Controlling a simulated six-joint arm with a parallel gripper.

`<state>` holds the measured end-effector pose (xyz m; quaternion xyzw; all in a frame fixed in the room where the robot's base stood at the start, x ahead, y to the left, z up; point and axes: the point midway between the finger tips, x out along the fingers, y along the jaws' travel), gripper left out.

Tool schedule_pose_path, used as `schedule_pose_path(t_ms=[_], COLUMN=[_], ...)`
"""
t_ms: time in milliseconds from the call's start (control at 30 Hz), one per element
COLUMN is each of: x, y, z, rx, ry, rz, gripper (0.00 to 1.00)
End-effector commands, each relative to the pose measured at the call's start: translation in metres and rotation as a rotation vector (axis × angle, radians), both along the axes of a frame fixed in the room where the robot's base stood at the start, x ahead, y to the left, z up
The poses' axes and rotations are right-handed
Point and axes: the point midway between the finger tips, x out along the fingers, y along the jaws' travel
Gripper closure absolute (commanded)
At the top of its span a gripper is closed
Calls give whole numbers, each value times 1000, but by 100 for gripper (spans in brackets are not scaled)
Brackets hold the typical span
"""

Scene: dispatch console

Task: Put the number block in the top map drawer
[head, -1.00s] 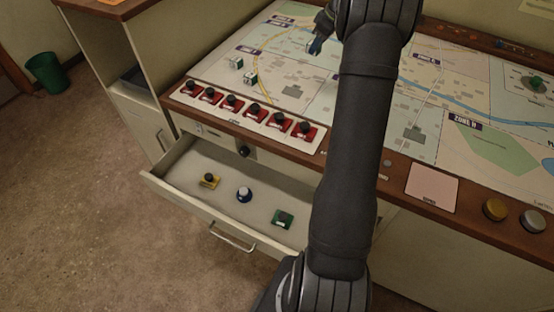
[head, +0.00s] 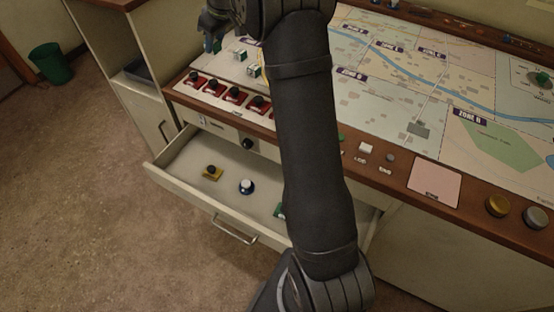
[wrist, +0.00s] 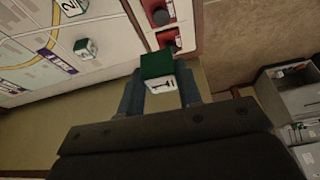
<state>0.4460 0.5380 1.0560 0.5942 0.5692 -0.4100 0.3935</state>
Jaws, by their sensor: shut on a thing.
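My gripper (head: 212,43) is at the upper left of the head view, over the left end of the console. In the wrist view my gripper (wrist: 160,88) is shut on a green and white number block (wrist: 156,64) marked 1. The held block is not clearly seen in the head view. A drawer (head: 184,198) under the console top stands open. A green piece (head: 280,211) is partly hidden by my arm.
Two other green and white number blocks, one nearer the front (head: 254,70) and one behind (head: 240,55), stand on the map. Red switches (head: 233,95) line the console edge. A cabinet (head: 130,60) stands at the left. The drawer has bare floor between its pieces.

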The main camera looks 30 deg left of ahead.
Motion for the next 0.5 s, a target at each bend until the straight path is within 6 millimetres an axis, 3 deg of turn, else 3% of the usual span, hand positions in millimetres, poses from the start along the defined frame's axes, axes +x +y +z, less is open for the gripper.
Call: schedule_pose_path(t_ms=[33, 200, 300, 500], x=[-25, -93, -126, -172], y=[17, 57, 72, 91], z=[1, 1, 1, 2], rx=[1, 10, 15, 24], ry=[-1, -4, -3, -2], rz=[15, 26, 31, 40], gripper=[90, 90, 90, 90])
